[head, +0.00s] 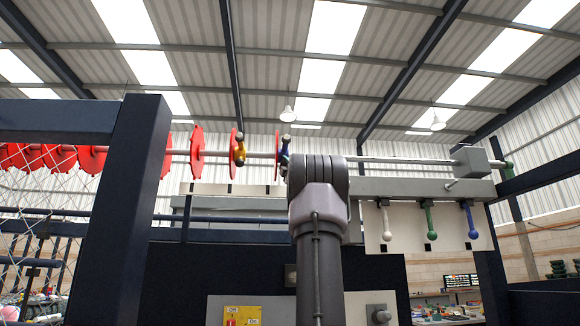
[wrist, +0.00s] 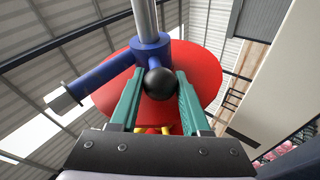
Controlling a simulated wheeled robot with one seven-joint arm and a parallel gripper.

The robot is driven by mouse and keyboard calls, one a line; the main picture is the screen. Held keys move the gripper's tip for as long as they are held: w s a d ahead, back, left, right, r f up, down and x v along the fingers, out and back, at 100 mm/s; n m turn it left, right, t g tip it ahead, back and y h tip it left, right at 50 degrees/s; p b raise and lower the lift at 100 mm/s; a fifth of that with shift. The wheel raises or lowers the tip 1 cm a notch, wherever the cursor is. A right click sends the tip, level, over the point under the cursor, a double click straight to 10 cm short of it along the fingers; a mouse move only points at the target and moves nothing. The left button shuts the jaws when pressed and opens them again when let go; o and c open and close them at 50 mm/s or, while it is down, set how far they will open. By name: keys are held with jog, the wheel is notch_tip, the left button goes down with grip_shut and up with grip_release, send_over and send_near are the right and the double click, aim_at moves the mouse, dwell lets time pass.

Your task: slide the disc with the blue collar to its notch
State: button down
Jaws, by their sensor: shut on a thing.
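The blue collar (head: 284,152) is on the long horizontal rod, against the right side of a red disc (head: 277,146), just left of my arm's top. In the wrist view the blue collar (wrist: 152,50) surrounds the grey rod, with a blue side arm reaching left and the red disc (wrist: 205,75) behind. My gripper (wrist: 160,85) has its green fingers shut on the black ball knob (wrist: 160,84) of the blue collar. In the head view my arm hides the gripper. I cannot make out the notch.
A disc with a yellow collar (head: 239,150) stands to the left on the same rod (head: 400,161), with several red discs farther left. A thick dark post (head: 122,200) stands at left. White, green and blue levers hang on a panel (head: 405,242) at right. The rod right of my arm is clear up to a grey block (head: 470,161).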

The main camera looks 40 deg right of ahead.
aim_at(276, 172)
jog(key=shift+w+a, duration=0.45)
jog(key=shift+a, duration=0.2)
jog(key=shift+w+a, duration=0.4)
jog(key=shift+a, duration=0.25)
jog(key=shift+c, duration=1.9)
grip_release()
jog(key=v, duration=1.1)
jog(key=shift+w, duration=0.1)
